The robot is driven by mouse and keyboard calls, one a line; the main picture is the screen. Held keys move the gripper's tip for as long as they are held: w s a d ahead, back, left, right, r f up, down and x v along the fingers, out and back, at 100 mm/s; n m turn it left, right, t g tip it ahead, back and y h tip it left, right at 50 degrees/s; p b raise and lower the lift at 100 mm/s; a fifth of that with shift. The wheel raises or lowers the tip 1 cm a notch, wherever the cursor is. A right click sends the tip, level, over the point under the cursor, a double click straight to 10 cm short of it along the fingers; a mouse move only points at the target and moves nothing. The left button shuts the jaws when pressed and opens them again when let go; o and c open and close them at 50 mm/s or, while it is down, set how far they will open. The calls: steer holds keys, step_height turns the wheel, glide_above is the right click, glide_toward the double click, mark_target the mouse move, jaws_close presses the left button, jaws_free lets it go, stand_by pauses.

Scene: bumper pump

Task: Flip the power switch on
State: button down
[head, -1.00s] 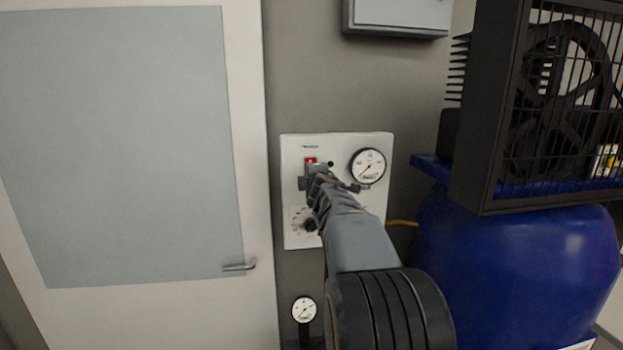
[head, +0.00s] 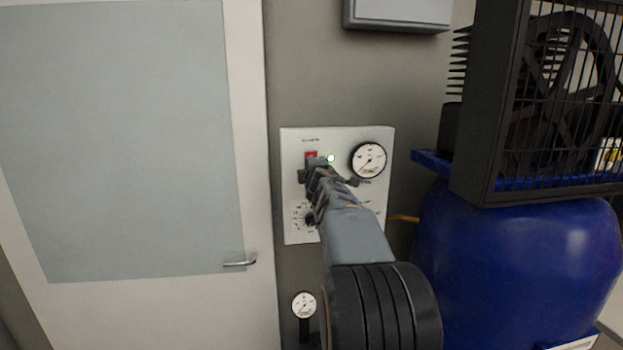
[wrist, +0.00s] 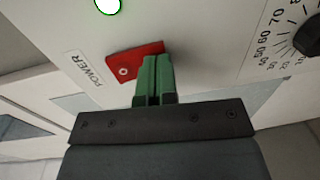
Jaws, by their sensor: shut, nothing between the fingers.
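The red power switch (head: 311,155) sits at the upper left of the white control panel (head: 290,225). In the wrist view the switch (wrist: 124,67) lies beside the word POWER, and my gripper (wrist: 152,62) has its green fingers shut together at the switch's edge, partly covering it. They look to be touching or very close; I cannot tell which. A small indicator light (head: 331,158) to the right of the switch glows green. It shows as a bright spot in the wrist view (wrist: 108,5). In the head view my gripper hides the lower part of the switch.
A round gauge (head: 369,160) is on the panel's right and a dial knob (head: 310,219) at its lower left. A door (head: 130,150) with a handle stands left. A blue tank (head: 515,260) with a caged compressor stands close on the right.

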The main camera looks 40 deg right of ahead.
steer(key=f+b+v, duration=0.2)
steer(key=f+v, duration=0.1)
steer(key=v, duration=1)
steer(key=shift+s+a, duration=0.3)
steer(key=shift+r, duration=0.1)
steer(key=s+a+f+m+g, duration=0.1)
steer(key=s+f+m+g, duration=0.3)
steer(key=f+m, duration=0.25)
steer(key=s+a+f+m+g, duration=0.1)
steer(key=s+f+m+g, duration=0.3)
steer(key=f, duration=0.3)
steer(key=s+a+f+y, duration=0.2)
steer(key=a+f, duration=0.1)
steer(key=a, duration=0.4)
steer(key=s+a+f+m+g+y, duration=0.1)
steer(key=s+a+f+y, duration=0.2)
steer(key=a, duration=0.4)
steer(key=s+a+f+m+g+y, duration=0.1)
steer(key=s+a+f+y, duration=0.1)
steer(key=a, duration=0.5)
steer(key=shift+s+f+y, duration=0.4)
steer(key=shift+s+f, duration=0.05)
steer(key=shift+f, duration=0.4)
